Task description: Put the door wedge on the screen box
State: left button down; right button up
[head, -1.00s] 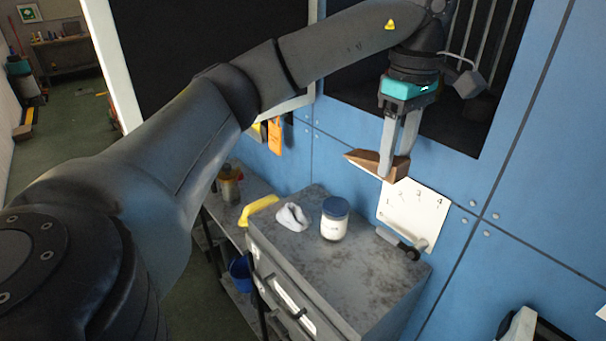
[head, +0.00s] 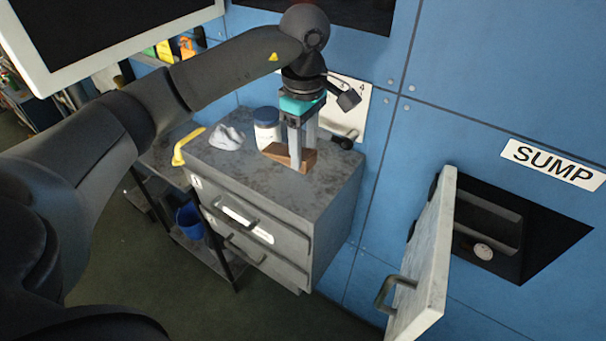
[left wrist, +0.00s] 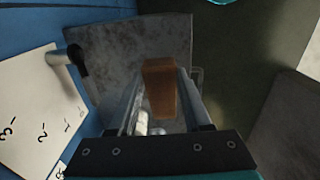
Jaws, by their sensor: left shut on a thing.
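The door wedge (head: 277,152) is a brown wooden wedge. My left gripper (head: 301,158) is shut on it, low over the right part of the grey drawer cabinet's top (head: 225,166). I cannot tell whether the wedge touches that top. In the left wrist view the wedge (left wrist: 160,90) sits between the fingers, with the cabinet top (left wrist: 130,50) beyond. Nothing is clearly marked as the screen box; I cannot tell which thing it is. My right gripper is not in view.
A white jar with a blue lid (head: 267,128), a grey-white cloth (head: 228,137) and a yellow item (head: 186,146) are on or beside the cabinet top. Its front left is clear. At right, an open panel door (head: 425,265) stands out beside a dark recess under a SUMP sign (head: 552,164).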

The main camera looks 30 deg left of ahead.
pick_arm(q)
notch_tip(320, 180, down, 7)
jog(key=shift+f, duration=0.15)
jog(key=shift+f, duration=0.1)
dwell(0.3)
jog(key=shift+c, duration=1.7)
grip_release()
notch_tip(320, 180, up, 12)
jog(key=shift+r+b, duration=0.15)
jog(key=shift+b, duration=0.15)
